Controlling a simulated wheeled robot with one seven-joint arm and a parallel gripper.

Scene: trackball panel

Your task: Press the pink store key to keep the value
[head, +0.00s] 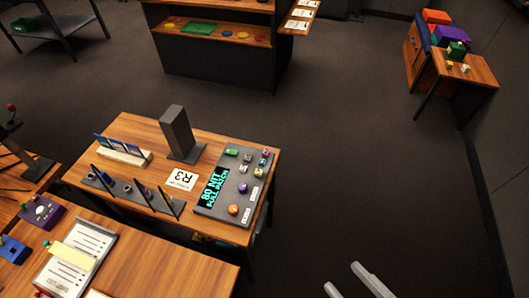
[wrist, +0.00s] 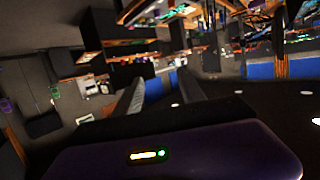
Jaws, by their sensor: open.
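The trackball panel (head: 215,212) is a grey slab at the right end of a wooden table. Its display (head: 213,188) shows cyan text, seemingly "80 NIT FULL PATCH". An orange ball (head: 233,210) sits near its front end. Several small coloured keys lie toward its far end, among them a green one (head: 231,153). The keys are too small to tell surely which is the pink store key. My gripper (head: 347,279) is open and empty at the bottom edge of the head view, right of the panel and apart from it. Its fingers also show in the wrist view (wrist: 158,88).
A dark upright block (head: 177,133), a card marked R3 (head: 183,179) and a rack with thin uprights (head: 135,193) stand left of the panel. Another wooden table (head: 150,262) is in front. Dark floor right of the panel is clear.

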